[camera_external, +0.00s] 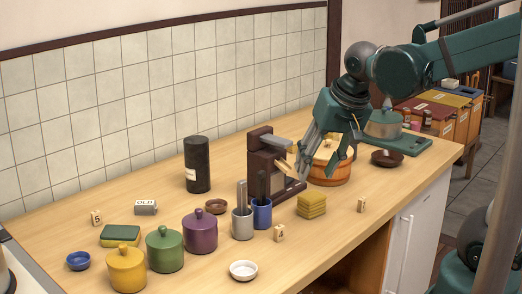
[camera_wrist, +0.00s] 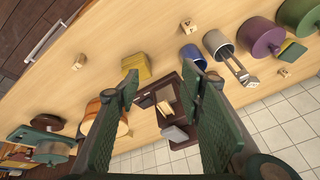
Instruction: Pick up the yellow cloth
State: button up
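The yellow cloth (camera_external: 311,205) is a folded, layered square lying on the wooden counter, right of the blue cup. In the wrist view the yellow cloth (camera_wrist: 137,66) shows at upper left, just beyond the left finger's tip. My gripper (camera_external: 328,165) is above the counter, beside the dark brown machine and in front of the wooden tub. In the wrist view my gripper (camera_wrist: 162,84) has its fingers wide apart with nothing held between them. The cloth is apart from both fingers.
The dark brown machine (camera_external: 262,160) stands behind the cloth, with the blue cup (camera_external: 262,214) and grey cup (camera_external: 242,225) left of it. The wooden tub (camera_external: 330,172) is behind to the right. A small numbered block (camera_external: 361,205) lies right of the cloth; another (camera_external: 279,233) lies front left.

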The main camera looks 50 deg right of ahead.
jog(key=w+d+r+m+g+p, duration=0.1)
jog(key=w+d+r+m+p, duration=0.1)
jog(key=m+p, duration=0.1)
jog(key=m+g+p, duration=0.4)
jog(key=m+p, duration=0.6)
send_over(312, 196)
jog(key=shift+w+a+f+h, duration=0.15)
jog(key=shift+a+f+h, duration=0.15)
jog(key=shift+a+h, duration=0.1)
jog(key=shift+f, duration=0.1)
jog(key=shift+f+b, duration=0.65)
jog(key=shift+f, duration=3.15)
jog(key=shift+d+f, duration=0.1)
jog(key=shift+f, duration=0.85)
jog(key=shift+f, duration=0.15)
jog(key=shift+d+f+b, duration=0.2)
jog(key=shift+f+b, duration=0.05)
jog(key=shift+f, duration=1.15)
jog(key=shift+d+f+b, duration=0.15)
jog(key=shift+f+b, duration=0.05)
jog(key=shift+f, duration=1.15)
